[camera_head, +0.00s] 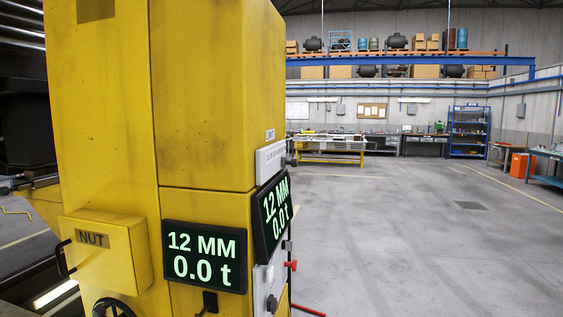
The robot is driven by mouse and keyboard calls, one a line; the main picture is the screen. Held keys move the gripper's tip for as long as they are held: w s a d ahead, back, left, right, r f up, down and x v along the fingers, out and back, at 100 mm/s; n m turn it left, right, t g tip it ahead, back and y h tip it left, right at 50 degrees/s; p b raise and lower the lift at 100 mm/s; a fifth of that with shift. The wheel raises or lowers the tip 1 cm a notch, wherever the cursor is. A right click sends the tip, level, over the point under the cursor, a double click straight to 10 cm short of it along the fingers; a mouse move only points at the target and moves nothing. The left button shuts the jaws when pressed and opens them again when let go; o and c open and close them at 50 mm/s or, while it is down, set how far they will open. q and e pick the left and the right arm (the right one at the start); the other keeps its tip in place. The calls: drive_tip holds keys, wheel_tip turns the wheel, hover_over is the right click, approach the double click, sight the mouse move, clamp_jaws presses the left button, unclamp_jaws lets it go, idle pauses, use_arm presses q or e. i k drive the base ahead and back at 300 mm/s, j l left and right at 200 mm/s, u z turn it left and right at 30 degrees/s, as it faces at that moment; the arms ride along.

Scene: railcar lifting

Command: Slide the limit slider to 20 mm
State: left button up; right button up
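A tall yellow lifting column (205,95) fills the left half of the head view. On its right side face is a pale scale plate (270,158) under a small label, seen at a steep angle. A small dark knob (291,162) sticks out at the plate's right end; it looks like the limit slider, but its scale reading is too small to tell. The front display (205,256) reads 12 MM and 0.0 t. The side display (272,214) shows the same values. Neither of my grippers is in view.
A yellow NUT box (104,250) with a black handle juts from the column's front, above a black handwheel (113,308). A lower side panel (268,287) has a red knob (290,265). Open grey floor (420,240) lies to the right; workbenches and shelves stand far back.

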sight(293, 162)
drive_tip(key=k+u, duration=0.1)
drive_tip(key=k, duration=0.5)
drive_tip(key=k+j+u, duration=0.1)
drive_tip(key=k, duration=0.45)
drive_tip(key=k+u, duration=0.1)
drive_tip(key=u, duration=1.55)
drive_tip(key=l+u, duration=0.6)
drive_tip(key=l, duration=0.15)
drive_tip(key=k+l, duration=0.1)
drive_tip(key=l, duration=0.45)
drive_tip(key=k+l, duration=0.1)
drive_tip(key=l, duration=0.45)
drive_tip(key=k+l, duration=0.1)
drive_tip(key=l, duration=0.4)
drive_tip(key=k+l, duration=0.1)
drive_tip(key=l, duration=0.45)
drive_tip(key=k+l, duration=0.1)
drive_tip(key=l, duration=0.45)
drive_tip(key=k+l, duration=0.1)
drive_tip(key=l, duration=0.45)
